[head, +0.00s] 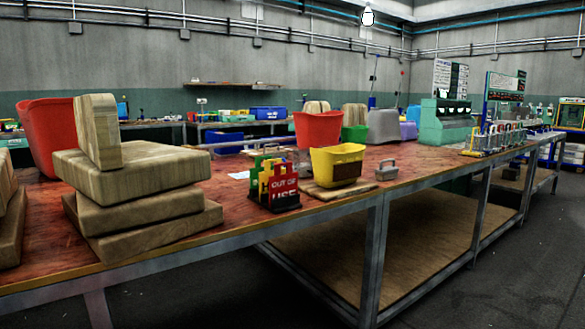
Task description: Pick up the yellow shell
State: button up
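A yellow open-topped bin-shaped shell (330,163) stands upright on a thin wooden board (352,188) near the front edge of the long workbench (345,207). Its rim faces up, and a dark brown patch shows on its front wall. It is the yellow thing that best fits the yellow shell. My gripper does not show in the head view, so its place relative to the shell cannot be seen.
A red "out of use" sign (284,193) with coloured plates stands just left of the shell. A grey handled block (386,170) is to its right. A red bin (318,130) stands behind. Stacked wooden slabs (130,178) fill the bench's left. The right-hand floor (490,270) is clear.

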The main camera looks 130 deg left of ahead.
aim_at(335, 166)
jog(key=l+u, duration=0.1)
jog(key=u, duration=3.8)
jog(key=i+l+u, duration=0.1)
jog(key=i+l, duration=0.15)
jog(key=i, duration=0.2)
